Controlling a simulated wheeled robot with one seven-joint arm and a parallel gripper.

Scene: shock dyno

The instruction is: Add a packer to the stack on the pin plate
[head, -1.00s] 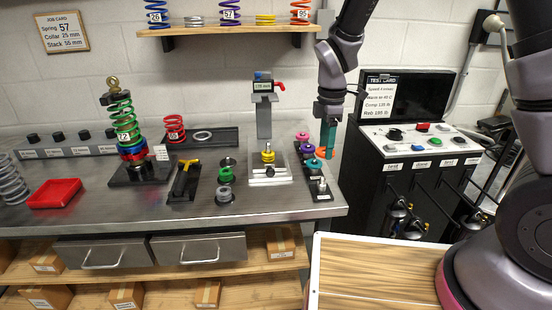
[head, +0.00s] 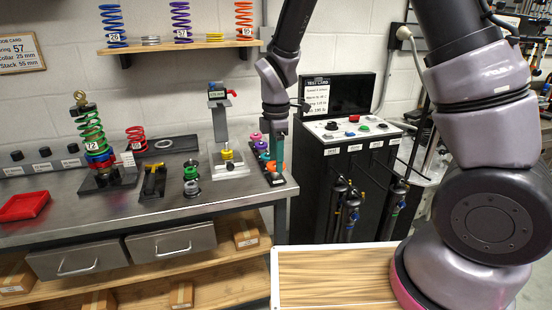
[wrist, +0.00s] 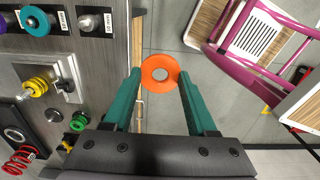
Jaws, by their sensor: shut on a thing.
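My gripper (wrist: 160,76) has teal fingers shut on an orange ring-shaped packer (wrist: 160,61). In the wrist view the ring sits flat between the fingertips, with floor behind it, right of the bench edge. In the head view my gripper (head: 277,152) hangs by the bench's right end, beside the packer rack (head: 282,182). A pale plate (head: 240,170) with a yellow stack (head: 227,155) stands left of the gripper, below an upright gauge (head: 219,115); the yellow stack also shows in the wrist view (wrist: 38,86). Teal (wrist: 36,22) and purple packers remain on the rack.
Green rings (head: 191,173) stand left of the plate. A spring-and-damper assembly (head: 92,140) and red tray (head: 24,206) are farther left. A black control cabinet (head: 330,160) stands right of the bench. A wood-topped surface (head: 335,272) is in front.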

